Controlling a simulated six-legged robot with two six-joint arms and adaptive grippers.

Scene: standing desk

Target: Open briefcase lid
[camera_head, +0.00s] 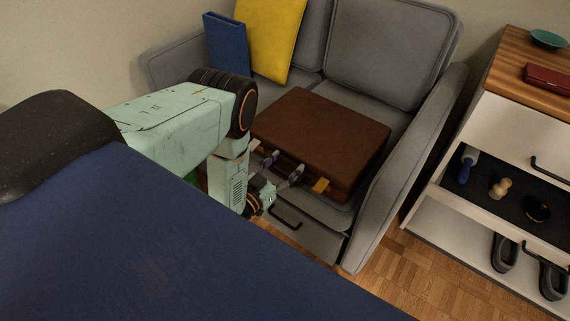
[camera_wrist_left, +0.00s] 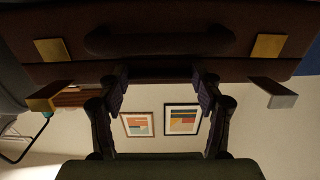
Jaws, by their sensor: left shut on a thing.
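The brown briefcase (camera_head: 320,130) lies flat on the grey sofa seat, its front facing my left arm. Its lid looks down. In the left wrist view, the briefcase front (camera_wrist_left: 160,14) fills the top, with a dark handle (camera_wrist_left: 160,41) and gold latch plates (camera_wrist_left: 52,50) on both sides. The latch flaps (camera_wrist_left: 48,96) stick out; one also shows in the head view (camera_head: 321,186). My left gripper (camera_head: 284,165) is at the middle of the front edge, its fingers spread wide but shut on the briefcase there. The exact contact is unclear. My right gripper is out of view.
The sofa armrest (camera_head: 405,170) rises right of the briefcase. A yellow cushion (camera_head: 270,40) and a blue binder-like object (camera_head: 227,45) stand behind. A drawer handle (camera_head: 284,217) is below the seat. A white cabinet (camera_head: 515,130) with an open drawer stands right.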

